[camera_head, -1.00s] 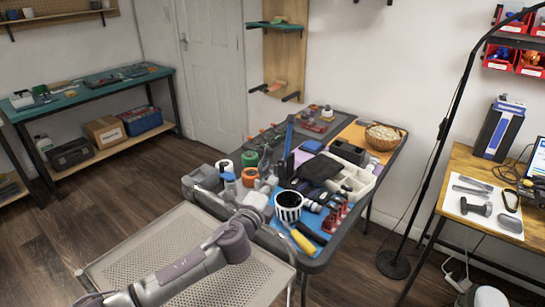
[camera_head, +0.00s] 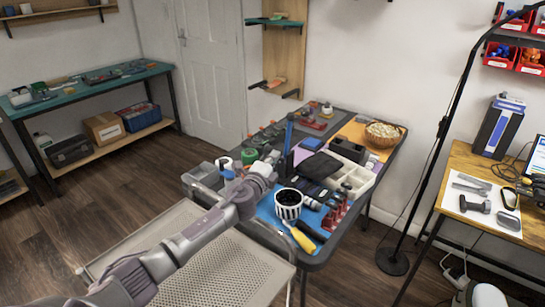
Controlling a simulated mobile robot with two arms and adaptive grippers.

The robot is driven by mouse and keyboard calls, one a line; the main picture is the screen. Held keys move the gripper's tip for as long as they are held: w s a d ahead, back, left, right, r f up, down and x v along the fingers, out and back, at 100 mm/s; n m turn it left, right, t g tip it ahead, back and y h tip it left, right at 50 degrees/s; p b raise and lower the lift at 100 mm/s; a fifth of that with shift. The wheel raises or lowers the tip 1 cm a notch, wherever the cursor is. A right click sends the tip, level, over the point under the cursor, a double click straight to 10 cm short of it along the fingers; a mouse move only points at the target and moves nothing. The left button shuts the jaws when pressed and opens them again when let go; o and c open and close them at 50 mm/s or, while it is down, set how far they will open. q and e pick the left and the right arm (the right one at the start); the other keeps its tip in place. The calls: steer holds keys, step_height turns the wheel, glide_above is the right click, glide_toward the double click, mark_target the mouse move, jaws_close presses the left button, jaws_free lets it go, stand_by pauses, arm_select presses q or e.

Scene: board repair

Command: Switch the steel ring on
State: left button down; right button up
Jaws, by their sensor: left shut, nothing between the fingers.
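My left arm comes in from the lower left, and its gripper (camera_head: 272,157) is over the left part of the grey work table (camera_head: 318,262), among small items. The fingers are small and partly hidden by the wrist; they are shut with nothing seen between them. I cannot make out a steel ring or a switch for certain among the crowded items. My right gripper is not in view.
A striped cup (camera_head: 288,204), a yellow-handled tool (camera_head: 302,238), a red rack (camera_head: 336,214) and an upright blue piece (camera_head: 289,135) crowd the table. A perforated metal surface (camera_head: 225,270) lies in front. A black lamp stand (camera_head: 433,165) rises at the right.

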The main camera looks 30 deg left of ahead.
arm_select(q)
steer(key=shift+w+a, duration=0.1)
steer(key=shift+a, duration=0.05)
steer(key=shift+a+r, duration=0.15)
steer(key=shift+a+r+n+p, duration=0.45)
steer(key=shift+a+n+p, duration=0.3)
steer(key=shift+p, duration=0.3)
steer(key=w+a+f+n+g+h+p, duration=0.2)
steer(key=a+f+n+p, duration=0.1)
steer(key=a+n, duration=0.6)
steer(key=shift+a+f, duration=0.55)
steer(key=shift+a, duration=1.55)
steer(key=shift+n, duration=0.25)
